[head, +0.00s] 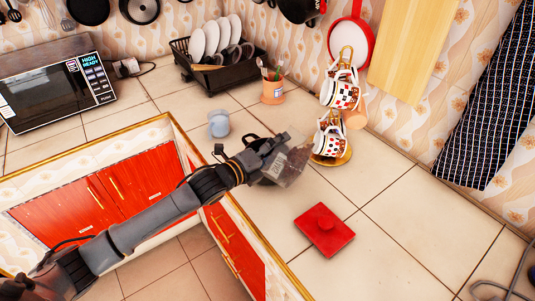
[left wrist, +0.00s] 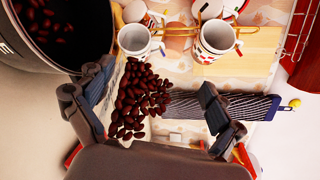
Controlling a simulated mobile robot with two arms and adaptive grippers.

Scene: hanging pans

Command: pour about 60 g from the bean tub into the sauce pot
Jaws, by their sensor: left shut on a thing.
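My left gripper (head: 272,155) is above the counter, shut on a clear, labelled bean tub (head: 288,168). In the left wrist view its fingers (left wrist: 153,108) stand on both sides of the tub, and dark red-brown beans (left wrist: 140,100) are heaped toward the tub's left side. A grey pot (left wrist: 12,42), which looks like the sauce pot, is at the upper left of that view, close to the left finger. Beans (left wrist: 55,25) show in its dark inside. My right gripper is not in view.
A red square lid (head: 324,230) lies on the counter. Mugs (head: 332,135) hang on a gold stand behind the tub. A bluish jar (head: 218,123), an orange utensil cup (head: 272,91) and a black dish rack (head: 210,77) stand farther back.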

